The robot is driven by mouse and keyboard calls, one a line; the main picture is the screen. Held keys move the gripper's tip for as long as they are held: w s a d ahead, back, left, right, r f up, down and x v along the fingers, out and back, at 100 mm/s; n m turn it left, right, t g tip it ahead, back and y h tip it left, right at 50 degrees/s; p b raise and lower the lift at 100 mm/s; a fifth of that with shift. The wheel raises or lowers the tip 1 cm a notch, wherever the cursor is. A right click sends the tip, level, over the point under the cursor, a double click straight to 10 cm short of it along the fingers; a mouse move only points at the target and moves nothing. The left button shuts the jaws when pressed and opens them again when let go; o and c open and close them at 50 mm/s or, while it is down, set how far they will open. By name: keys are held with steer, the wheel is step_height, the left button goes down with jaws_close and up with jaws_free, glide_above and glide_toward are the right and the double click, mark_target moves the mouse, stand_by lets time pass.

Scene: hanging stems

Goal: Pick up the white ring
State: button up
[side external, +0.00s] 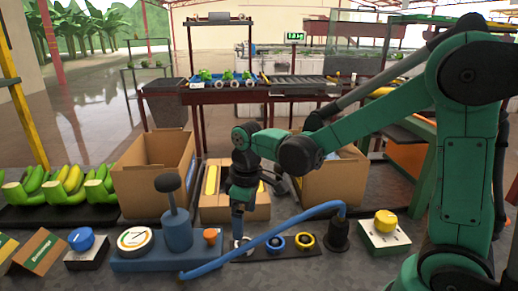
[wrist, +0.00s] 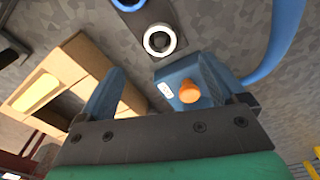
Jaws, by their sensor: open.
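The white ring (wrist: 160,40) lies flat on a dark strip in the wrist view, its dark centre facing up. In the side external view the white ring (side external: 244,243) is partly hidden behind my gripper (side external: 238,232), at the left end of the strip. My gripper points down close to the ring, and I cannot tell the exact height between them. In the wrist view my gripper (wrist: 163,63) is open, its two blue fingers spread and nothing between them; the ring shows a little beyond the fingertips.
A blue ring (side external: 275,243) and a yellow ring (side external: 305,241) lie on the strip (side external: 259,253). A bent blue hose (side external: 290,222) arches close by. The blue pump base (side external: 180,253) with an orange knob (side external: 210,235) stands left. Cardboard boxes (side external: 150,185) stand behind.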

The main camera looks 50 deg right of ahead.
mark_target(244, 243)
steer(key=shift+w+f+n+g, duration=0.15)
steer(key=shift+f+g, duration=0.05)
steer(key=shift+f, duration=0.35)
steer(key=shift+w+f+n+g, duration=0.1)
steer(key=shift+f+n+g, duration=0.1)
steer(key=shift+f, duration=2.8)
jaws_close()
